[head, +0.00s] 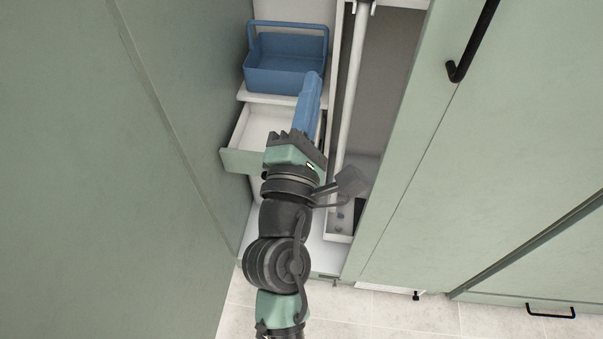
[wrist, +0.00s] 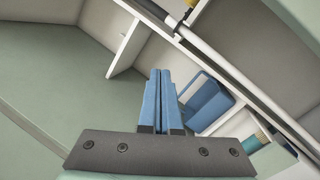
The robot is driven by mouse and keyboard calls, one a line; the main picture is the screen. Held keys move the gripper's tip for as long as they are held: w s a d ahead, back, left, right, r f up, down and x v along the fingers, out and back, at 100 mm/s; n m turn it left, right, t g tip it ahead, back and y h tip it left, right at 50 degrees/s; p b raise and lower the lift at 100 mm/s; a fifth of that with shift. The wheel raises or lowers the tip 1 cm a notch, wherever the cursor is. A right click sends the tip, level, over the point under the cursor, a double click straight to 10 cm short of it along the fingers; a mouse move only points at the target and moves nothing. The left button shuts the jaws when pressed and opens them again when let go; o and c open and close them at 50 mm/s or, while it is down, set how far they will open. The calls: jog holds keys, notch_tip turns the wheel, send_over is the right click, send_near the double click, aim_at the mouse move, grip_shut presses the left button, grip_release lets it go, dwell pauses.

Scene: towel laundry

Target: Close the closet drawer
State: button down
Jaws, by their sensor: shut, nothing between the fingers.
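The closet drawer (head: 241,161) stands pulled out, with a pale green front and a white inside. It is in the head view, left of the middle, below the shelf with the blue basket. The visible part of its inside looks empty. My gripper (head: 313,79) is over the drawer's right side in the head view and hides that part. Its two blue fingers lie side by side, shut with nothing between them, as the wrist view (wrist: 160,73) also shows. They point into the closet, toward the basket's side. I cannot tell whether they touch anything.
A blue basket (head: 286,70) with a handle sits on the white shelf above the drawer; it also shows in the wrist view (wrist: 207,106). A large green panel (head: 120,200) bounds the left. A white upright rod (head: 352,90) and green door (head: 415,150) stand right.

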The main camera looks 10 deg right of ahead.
jog(key=s+a+f+n+g+y+b, duration=0.15)
jog(key=f+n+b, duration=0.45)
jog(key=f, duration=1)
jog(key=a+f+n+g+y+b, duration=0.15)
jog(key=f+n+b, duration=0.5)
jog(key=f, duration=0.95)
jog(key=w+d+h+b, duration=0.1)
jog(key=w+d, duration=0.3)
jog(key=w, duration=0.7)
jog(key=shift+w+t+b, duration=0.2)
jog(key=shift+t+b, duration=0.1)
jog(key=shift+b, duration=0.2)
